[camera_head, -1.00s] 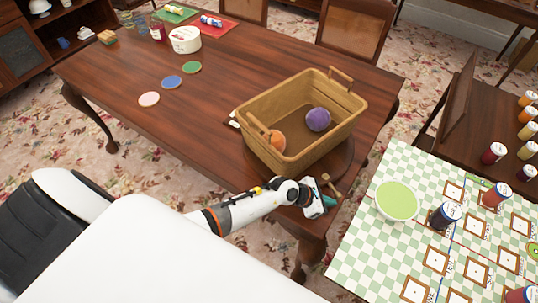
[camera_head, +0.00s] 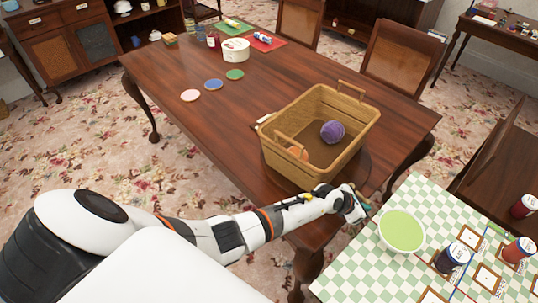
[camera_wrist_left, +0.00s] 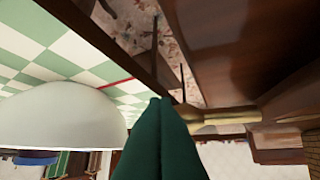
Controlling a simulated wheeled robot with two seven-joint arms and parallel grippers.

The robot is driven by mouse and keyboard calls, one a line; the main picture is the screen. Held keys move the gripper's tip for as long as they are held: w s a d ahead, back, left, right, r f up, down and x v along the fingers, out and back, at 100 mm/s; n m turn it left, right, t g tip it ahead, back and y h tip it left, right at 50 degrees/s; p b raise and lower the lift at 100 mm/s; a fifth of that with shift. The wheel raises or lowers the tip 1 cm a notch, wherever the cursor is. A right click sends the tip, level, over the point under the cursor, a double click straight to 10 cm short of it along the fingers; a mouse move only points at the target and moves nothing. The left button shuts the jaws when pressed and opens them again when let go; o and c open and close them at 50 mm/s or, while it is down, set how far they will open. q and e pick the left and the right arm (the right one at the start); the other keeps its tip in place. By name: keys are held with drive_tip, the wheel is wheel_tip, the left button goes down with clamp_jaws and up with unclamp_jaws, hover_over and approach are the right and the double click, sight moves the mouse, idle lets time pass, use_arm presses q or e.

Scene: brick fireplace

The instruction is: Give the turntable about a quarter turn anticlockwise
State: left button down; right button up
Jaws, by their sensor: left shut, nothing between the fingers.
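The turntable (camera_head: 366,168) is a dark round wooden disc near the table's front right corner. A tan basket stands on it and hides most of it. The basket (camera_head: 333,158) holds a purple ball (camera_head: 332,131) and an orange ball (camera_head: 298,152). My left gripper (camera_head: 366,206) is shut and empty at the disc's front right side, by the table edge. In the left wrist view its green fingers (camera_wrist_left: 160,140) are together. A pale wooden peg (camera_wrist_left: 225,118) lies just right of them; I cannot tell whether they touch. My right gripper is out of view.
A green bowl (camera_head: 401,231) stands on a checked cloth (camera_head: 352,262) close right of my left gripper, with jars beyond. Three coasters (camera_head: 213,85) and a white tub (camera_head: 235,50) are farther back. The table's middle is clear.

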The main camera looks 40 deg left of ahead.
use_arm(q)
drive_tip(key=shift+w+d, duration=0.2)
drive_tip(key=shift+w, duration=0.35)
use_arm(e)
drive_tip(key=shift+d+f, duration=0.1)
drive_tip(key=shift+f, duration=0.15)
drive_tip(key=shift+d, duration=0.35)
use_arm(q)
drive_tip(key=shift+f, duration=0.1)
